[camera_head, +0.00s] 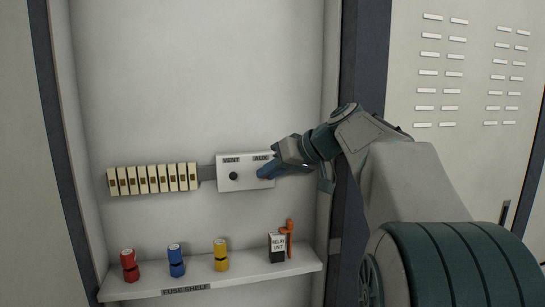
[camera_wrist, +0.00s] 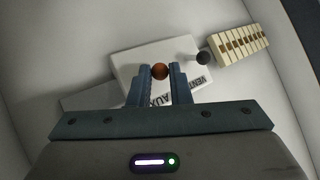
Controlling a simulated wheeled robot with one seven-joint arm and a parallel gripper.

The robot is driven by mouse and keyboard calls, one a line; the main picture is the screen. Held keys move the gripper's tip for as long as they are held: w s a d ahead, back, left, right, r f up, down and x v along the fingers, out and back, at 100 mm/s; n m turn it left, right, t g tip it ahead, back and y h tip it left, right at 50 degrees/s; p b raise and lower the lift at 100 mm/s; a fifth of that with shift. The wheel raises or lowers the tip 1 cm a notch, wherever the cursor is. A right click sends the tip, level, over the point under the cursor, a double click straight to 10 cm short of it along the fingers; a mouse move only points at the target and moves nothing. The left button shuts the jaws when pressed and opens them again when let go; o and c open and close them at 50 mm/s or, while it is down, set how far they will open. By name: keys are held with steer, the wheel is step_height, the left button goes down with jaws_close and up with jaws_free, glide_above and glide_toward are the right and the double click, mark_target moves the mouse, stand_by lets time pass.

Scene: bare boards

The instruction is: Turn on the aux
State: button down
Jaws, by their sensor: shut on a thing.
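A white switch box (camera_head: 240,184) is on the back wall of the cabinet, with the labels VENT and AUX. Under VENT is a black knob (camera_head: 233,176), which also shows in the wrist view (camera_wrist: 203,58). On the AUX side is an orange-brown round knob (camera_wrist: 160,71). Which way the knob is set cannot be told.
A row of cream breakers (camera_head: 153,179) is left of the box. Below, the fuse shelf (camera_head: 190,281) bears a red fuse (camera_head: 129,266), a blue fuse (camera_head: 177,261), a yellow fuse (camera_head: 221,256), a relay unit (camera_head: 277,248) and an orange tool-like piece (camera_head: 290,238). The wall above is clear.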

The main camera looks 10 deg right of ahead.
steer(key=shift+w+r+m+g+p, duration=0.15)
steer(key=shift+r+m+g+p, duration=0.25)
steer(key=shift+p, duration=0.6)
steer(key=shift+f, duration=0.1)
steer(key=c, duration=1.3)
jaws_free()
steer(key=shift+c, duration=0.2)
steer(key=v, duration=1.3)
steer(key=shift+s+d+r, duration=0.2)
steer(key=shift+s+r, duration=0.05)
steer(key=shift+r, duration=0.05)
steer(key=s+a+f+m+g+h+p, duration=0.1)
steer(key=s+a+f+h, duration=0.1)
steer(key=s+f, duration=0.4)
steer(key=s+a+f+m+g+h, duration=0.1)
steer(key=s+f, duration=0.6)
steer(key=f, duration=0.8)
steer(key=s+a+f+m+g+h+p, duration=0.1)
steer(key=s+a+f+h, duration=0.3)
steer(key=f, duration=0.6)
steer(key=s+a+g, duration=0.1)
steer(key=s+a, duration=0.1)
steer(key=s, duration=0.1)
steer(key=shift+f+h+p, duration=0.3)
steer(key=shift+h+p, duration=0.05)
steer(key=shift+h, duration=0.05)
